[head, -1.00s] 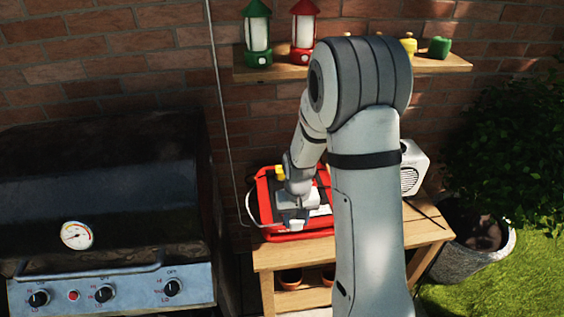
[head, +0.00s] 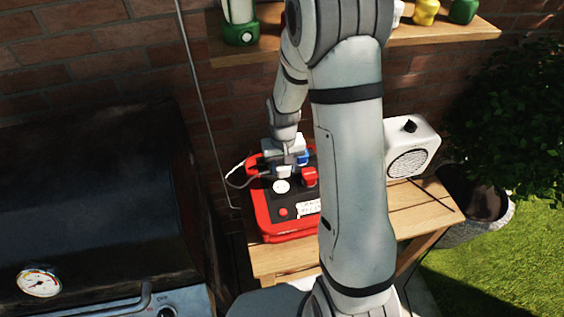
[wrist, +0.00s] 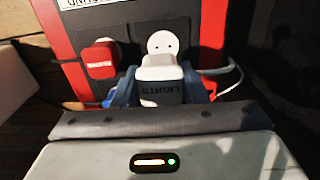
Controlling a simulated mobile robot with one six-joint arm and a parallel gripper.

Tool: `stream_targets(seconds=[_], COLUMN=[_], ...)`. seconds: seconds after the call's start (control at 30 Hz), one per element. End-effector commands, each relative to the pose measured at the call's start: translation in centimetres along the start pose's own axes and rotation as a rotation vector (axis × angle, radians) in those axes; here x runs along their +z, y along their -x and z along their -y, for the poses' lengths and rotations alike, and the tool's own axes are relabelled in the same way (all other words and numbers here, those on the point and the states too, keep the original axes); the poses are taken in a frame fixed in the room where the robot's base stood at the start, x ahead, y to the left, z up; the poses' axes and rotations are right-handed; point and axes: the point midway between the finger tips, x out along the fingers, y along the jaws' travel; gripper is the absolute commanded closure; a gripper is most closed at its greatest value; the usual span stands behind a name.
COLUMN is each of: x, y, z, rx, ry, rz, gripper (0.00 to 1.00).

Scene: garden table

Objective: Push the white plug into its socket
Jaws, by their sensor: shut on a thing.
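The white plug (wrist: 160,80), marked LIGHTS, is gripped between the blue fingertips of my gripper (wrist: 160,94) in the wrist view. The white round socket (wrist: 163,43), with small holes in its face, is just beyond the plug's end. The plug overlaps the socket's lower edge in this view, and I cannot tell whether they touch. In the head view the socket (head: 281,186) shows uncovered on the red-edged dark panel (head: 262,214), with my gripper (head: 288,160) at the panel's far end. The plug's prongs are hidden.
A red plug (wrist: 98,58) sits beside the socket. A pale cable (wrist: 222,72) loops at the right of the wrist view. The wooden table (head: 283,262) also carries a white speaker (head: 411,148). A grill (head: 90,190) stands left, and a shelf (head: 420,35) crosses above.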

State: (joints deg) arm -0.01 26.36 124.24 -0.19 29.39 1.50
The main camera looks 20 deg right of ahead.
Motion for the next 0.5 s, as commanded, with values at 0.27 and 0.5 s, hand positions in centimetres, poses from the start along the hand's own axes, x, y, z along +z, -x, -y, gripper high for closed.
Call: stream_targets(seconds=[0.27, 0.5], x=[0.0, 0.0], y=[-0.5, -2.3], z=[0.7, 0.8], rx=[0.0, 0.0], ry=[0.016, 0.019], rz=[0.0, 0.0], gripper=[0.81, 0.81])
